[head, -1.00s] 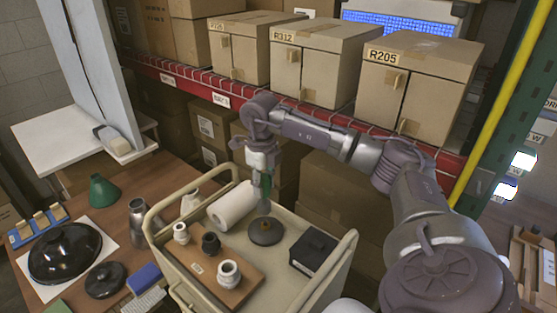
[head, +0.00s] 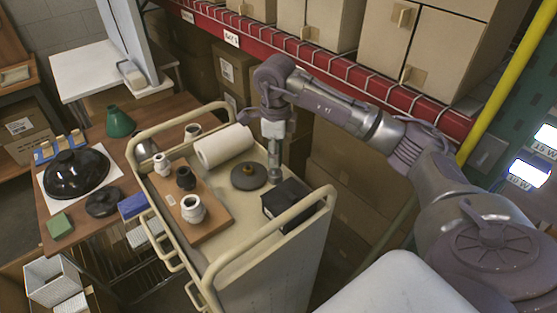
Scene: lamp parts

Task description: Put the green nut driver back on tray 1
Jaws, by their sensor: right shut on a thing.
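My right gripper (head: 273,158) points down over the cream cart, just right of the round dark lamp base. It is shut on the green nut driver, whose green handle is hardly visible now. A wooden board (head: 211,235) on the cart carries small white and black fittings. I cannot read any label that marks tray 1. My left gripper is out of view.
The cart (head: 240,247) has raised rails. It holds a white paper roll (head: 224,146), the lamp base (head: 249,177) and a black box (head: 287,203). A red shelf beam (head: 365,80) with boxes stands behind. A brown table (head: 125,159) is at left.

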